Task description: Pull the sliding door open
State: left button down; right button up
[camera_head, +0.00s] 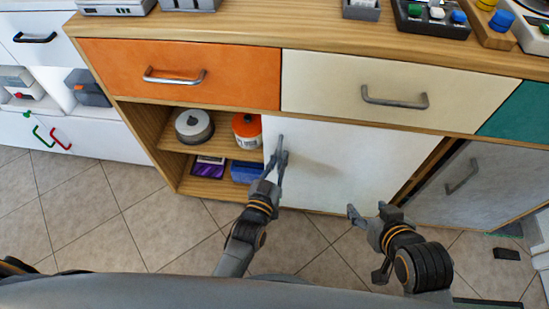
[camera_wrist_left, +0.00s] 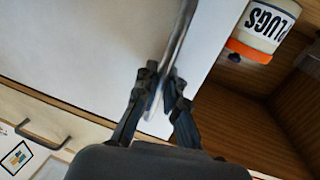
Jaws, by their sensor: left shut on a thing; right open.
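The white sliding door (camera_head: 335,165) covers the middle of the low wooden cabinet; the compartment to its left is open to view. My left gripper (camera_head: 279,160) is at the door's left edge. In the left wrist view my left gripper (camera_wrist_left: 160,92) is shut on a thin grey upright bar, seemingly the door's handle, beside the white door panel (camera_wrist_left: 90,45). My right gripper (camera_head: 370,219) is open and empty, in front of the door's lower right part and apart from it.
The open shelf holds a grey round case (camera_head: 194,126), an orange-and-white container (camera_head: 247,131), a purple box (camera_head: 208,168) and a blue item (camera_head: 245,172). An orange drawer (camera_head: 190,72) and cream drawer (camera_head: 360,85) are above. A grey door (camera_head: 462,185) stands right.

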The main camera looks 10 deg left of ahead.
pick_arm(q)
jog(key=shift+s+d+f, duration=0.1)
jog(key=shift+f, duration=0.1)
jog(key=c, duration=1.7)
grip_release()
jog(key=shift+r, duration=0.1)
jog(key=v, duration=1.2)
jog(key=shift+r, duration=0.1)
